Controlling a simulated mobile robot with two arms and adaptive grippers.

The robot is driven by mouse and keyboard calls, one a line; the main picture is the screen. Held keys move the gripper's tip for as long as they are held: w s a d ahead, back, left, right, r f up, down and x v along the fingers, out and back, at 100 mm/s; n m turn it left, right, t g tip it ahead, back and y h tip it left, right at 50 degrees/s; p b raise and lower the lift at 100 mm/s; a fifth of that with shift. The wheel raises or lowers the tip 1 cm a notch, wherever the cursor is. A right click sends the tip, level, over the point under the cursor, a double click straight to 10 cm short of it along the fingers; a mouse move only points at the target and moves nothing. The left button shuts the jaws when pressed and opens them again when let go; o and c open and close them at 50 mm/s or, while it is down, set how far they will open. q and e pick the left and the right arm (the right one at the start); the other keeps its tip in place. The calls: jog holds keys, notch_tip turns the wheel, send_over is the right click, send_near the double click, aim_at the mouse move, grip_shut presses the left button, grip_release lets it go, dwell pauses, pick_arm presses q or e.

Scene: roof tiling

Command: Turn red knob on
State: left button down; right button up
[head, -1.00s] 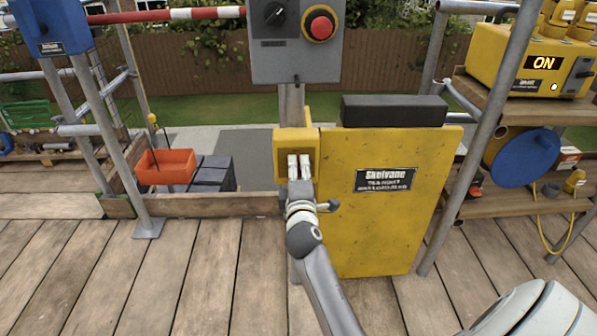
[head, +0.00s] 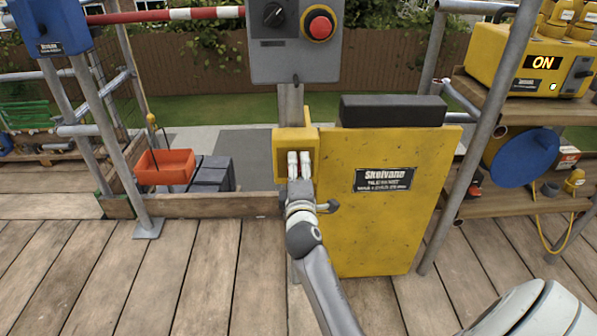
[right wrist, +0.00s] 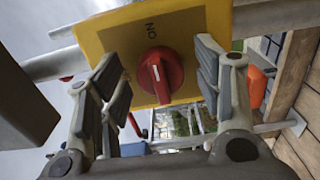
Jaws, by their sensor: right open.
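The red knob (right wrist: 161,76) shows in the right wrist view on a yellow plate (right wrist: 215,18). It has a short white mark, and the upside-down word ON is above it in the picture. My right gripper (right wrist: 163,92) is open, with one finger on each side of the knob and visible gaps between. In the head view my right gripper (head: 299,168) is in front of the small yellow box (head: 297,133) on the post, where the knob itself is hidden. My left gripper is not in view.
A large yellow panel (head: 350,230) stands just right of the box. Above is a grey control box (head: 262,65) with a black knob and a red button (head: 319,27). A yellow unit (head: 500,60) reading ON sits on the right shelf. Bare planks lie in front.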

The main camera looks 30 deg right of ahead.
jog(key=v, duration=0.7)
jog(key=shift+s, duration=0.25)
jog(key=shift+a, duration=0.1)
